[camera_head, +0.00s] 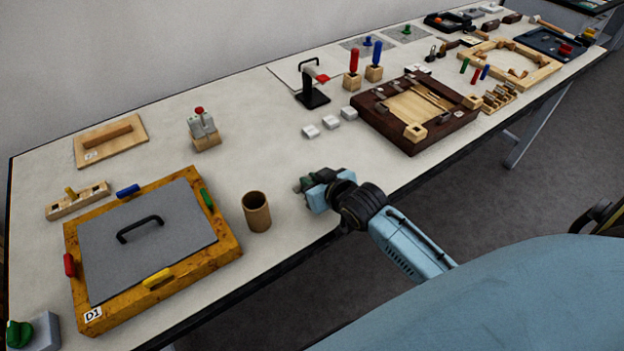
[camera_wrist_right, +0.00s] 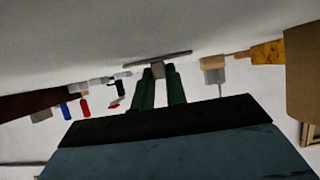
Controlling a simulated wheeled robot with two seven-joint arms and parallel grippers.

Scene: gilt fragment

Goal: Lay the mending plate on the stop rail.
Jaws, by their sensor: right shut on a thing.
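My right gripper (camera_head: 306,187) is low over the front part of the table, right of the brown cup. In the right wrist view its dark green fingers (camera_wrist_right: 160,74) are shut on a small grey block joined to a thin flat grey plate, seen nearly edge-on, which I take as the mending plate (camera_wrist_right: 178,57). The head view does not show the plate clearly. A light wooden rail with a yellow peg (camera_head: 77,201) lies at the left; I cannot tell whether it is the stop rail. My left gripper is not in view.
The brown cup (camera_head: 257,211) stands beside a yellow frame (camera_head: 224,248) with a grey handled sheet. A block with a red-topped grey fitting (camera_head: 204,130) stands behind. Small white blocks (camera_head: 330,122) and a dark wooden frame (camera_head: 440,145) lie right. The table middle is clear.

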